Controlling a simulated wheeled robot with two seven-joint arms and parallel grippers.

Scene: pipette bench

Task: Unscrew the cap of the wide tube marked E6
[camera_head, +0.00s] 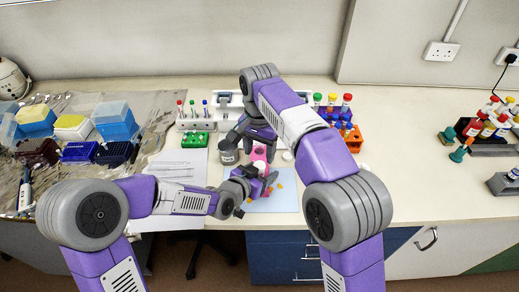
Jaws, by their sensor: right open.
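No marking E6 can be read at this size, so I cannot tell which tube it is. My right gripper (240,139) points down behind and left of the pink item, open.
Small orange pieces lie on the pale blue mat (284,203).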

